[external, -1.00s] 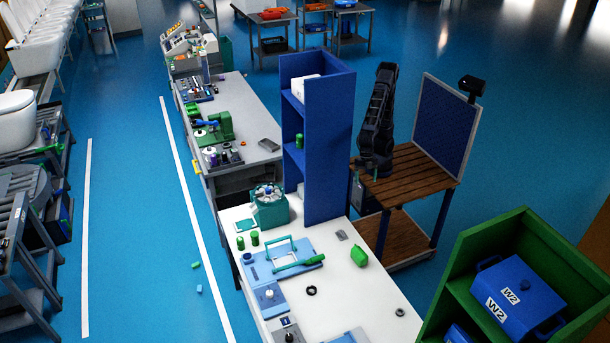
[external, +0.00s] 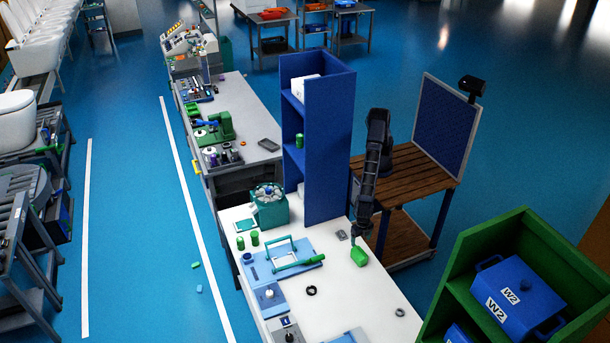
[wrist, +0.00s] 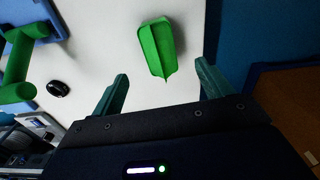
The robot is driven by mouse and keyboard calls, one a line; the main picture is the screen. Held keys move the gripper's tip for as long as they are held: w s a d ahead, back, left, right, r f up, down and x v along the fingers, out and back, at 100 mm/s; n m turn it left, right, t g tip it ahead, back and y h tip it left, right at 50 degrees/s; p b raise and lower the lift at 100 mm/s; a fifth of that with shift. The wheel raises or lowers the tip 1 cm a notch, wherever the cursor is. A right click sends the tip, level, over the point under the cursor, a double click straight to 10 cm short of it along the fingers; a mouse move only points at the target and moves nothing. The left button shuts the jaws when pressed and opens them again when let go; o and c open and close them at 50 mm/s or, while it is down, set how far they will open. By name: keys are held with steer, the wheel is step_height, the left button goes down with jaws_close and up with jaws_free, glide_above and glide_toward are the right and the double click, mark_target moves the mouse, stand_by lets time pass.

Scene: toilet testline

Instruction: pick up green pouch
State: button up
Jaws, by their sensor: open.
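The green pouch (external: 359,257) lies on the white tabletop near its right edge, beyond the blue tray with the handle. In the wrist view the pouch (wrist: 158,48) is ahead of my gripper (wrist: 160,84), roughly centred between the two fingers, with its pointed end toward me. My gripper (external: 358,238) is open and empty. In the external view it is close above the pouch on the far side. The fingers are apart from the pouch in the wrist view.
A blue tray with a green handle (external: 284,259) lies to the left. A small black ring (external: 311,291) and a grey piece (external: 341,235) lie on the table. A green cabinet (external: 459,275) stands at the right.

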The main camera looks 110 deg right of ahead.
mark_target(359, 253)
steer(key=shift+a+f, duration=0.25)
steer(key=shift+f, duration=0.25)
steer(key=shift+a+f, duration=0.2)
steer(key=shift+f, duration=0.3)
steer(key=shift+w+f, duration=0.1)
steer(key=shift+f, duration=5.3)
steer(key=c, duration=1.1)
steer(key=shift+r, duration=0.15)
